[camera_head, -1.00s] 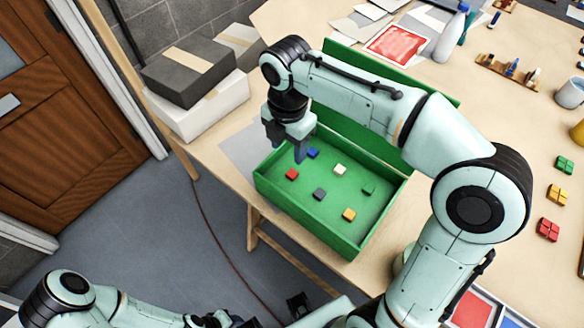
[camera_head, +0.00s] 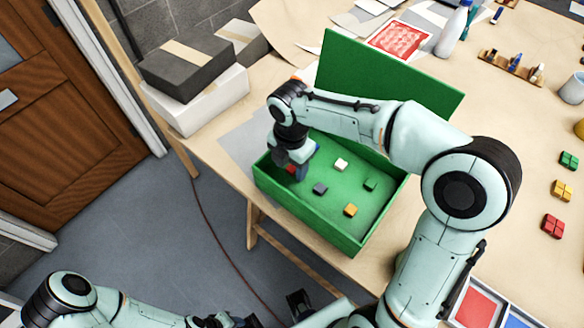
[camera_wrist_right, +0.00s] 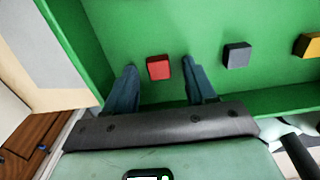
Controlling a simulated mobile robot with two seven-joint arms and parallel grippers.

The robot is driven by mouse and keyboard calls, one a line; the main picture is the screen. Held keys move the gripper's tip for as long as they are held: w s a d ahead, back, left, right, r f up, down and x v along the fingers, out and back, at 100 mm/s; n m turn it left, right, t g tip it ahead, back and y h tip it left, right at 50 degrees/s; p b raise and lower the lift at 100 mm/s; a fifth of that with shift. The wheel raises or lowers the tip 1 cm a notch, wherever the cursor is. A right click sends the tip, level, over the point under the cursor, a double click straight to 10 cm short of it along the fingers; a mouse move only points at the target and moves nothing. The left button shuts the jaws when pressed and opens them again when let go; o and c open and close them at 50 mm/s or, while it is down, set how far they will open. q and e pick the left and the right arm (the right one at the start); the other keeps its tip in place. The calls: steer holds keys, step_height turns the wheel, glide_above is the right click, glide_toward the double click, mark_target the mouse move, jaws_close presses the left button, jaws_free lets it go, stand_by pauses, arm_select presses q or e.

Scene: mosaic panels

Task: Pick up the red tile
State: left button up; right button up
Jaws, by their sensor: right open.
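The red tile (camera_wrist_right: 158,67) lies on the green floor of the box, near its left wall. My right gripper (camera_wrist_right: 160,74) is open, with a blue-grey finger on each side of the tile and a gap to each. In the head view my right gripper (camera_head: 299,176) points down inside the box and hides most of the red tile (camera_head: 291,168). I cannot tell the height of the fingertips above the floor. My left arm shows at the bottom left of the head view, and its gripper's jaws are not clear.
The open green box (camera_head: 310,219) has its lid (camera_head: 385,83) raised behind. A grey tile (camera_head: 320,188), white tile (camera_head: 341,164), yellow tile (camera_head: 350,210) and green tile (camera_head: 370,184) lie apart inside. Stacked cartons (camera_head: 190,70) stand left of the table.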

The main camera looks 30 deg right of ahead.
jaws_close()
steer(key=shift+r, duration=0.1)
